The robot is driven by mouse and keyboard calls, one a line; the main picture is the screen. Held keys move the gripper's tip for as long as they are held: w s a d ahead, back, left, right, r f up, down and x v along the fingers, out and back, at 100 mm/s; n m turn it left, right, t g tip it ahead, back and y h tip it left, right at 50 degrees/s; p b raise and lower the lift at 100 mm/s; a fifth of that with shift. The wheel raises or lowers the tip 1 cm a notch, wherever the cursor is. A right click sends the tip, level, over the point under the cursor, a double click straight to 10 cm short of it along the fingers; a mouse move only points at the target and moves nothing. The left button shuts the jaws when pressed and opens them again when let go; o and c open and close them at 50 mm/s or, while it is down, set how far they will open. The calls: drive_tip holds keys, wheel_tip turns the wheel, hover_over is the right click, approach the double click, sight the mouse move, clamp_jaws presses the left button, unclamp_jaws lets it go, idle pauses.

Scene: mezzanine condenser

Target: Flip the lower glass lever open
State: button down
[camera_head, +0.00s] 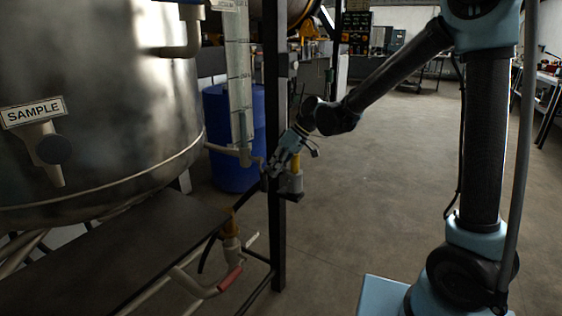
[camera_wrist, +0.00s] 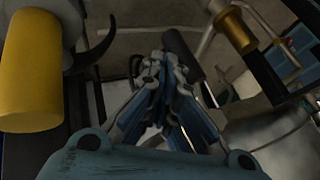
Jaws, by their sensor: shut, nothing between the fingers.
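The sight glass (camera_head: 238,85) is a clear upright tube beside the steel tank, with a pale fitting (camera_head: 245,156) at its lower end. My gripper (camera_head: 270,173) is just right of and below that fitting, at the dark upright post. In the wrist view my gripper (camera_wrist: 160,58) is shut, its fingertips together and empty. A dark rounded bar (camera_wrist: 182,55) shows right beside the fingertips; I cannot tell whether it touches them or is the lever. The lower glass lever is not clearly visible in the head view, being small and partly behind my gripper.
A dark post (camera_head: 277,230) stands close to my gripper. The steel tank (camera_head: 95,110) fills the left, above a dark platform (camera_head: 110,250). Below are a brass-coloured valve (camera_head: 231,226) and a red handle (camera_head: 230,279). A blue barrel (camera_head: 228,160) stands behind.

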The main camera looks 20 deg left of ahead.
drive_tip(key=shift+s+a+f, duration=0.2)
drive_tip(key=shift+a+f, duration=0.15)
drive_tip(key=shift+f, duration=0.2)
drive_tip(key=shift+s+a+f, duration=0.15)
drive_tip(key=shift+s+f, duration=0.05)
drive_tip(key=shift+s, duration=0.5)
drive_tip(key=shift+r, duration=0.1)
drive_tip(key=w+v, duration=0.1)
drive_tip(key=v, duration=0.9)
drive_tip(key=shift+f, duration=0.25)
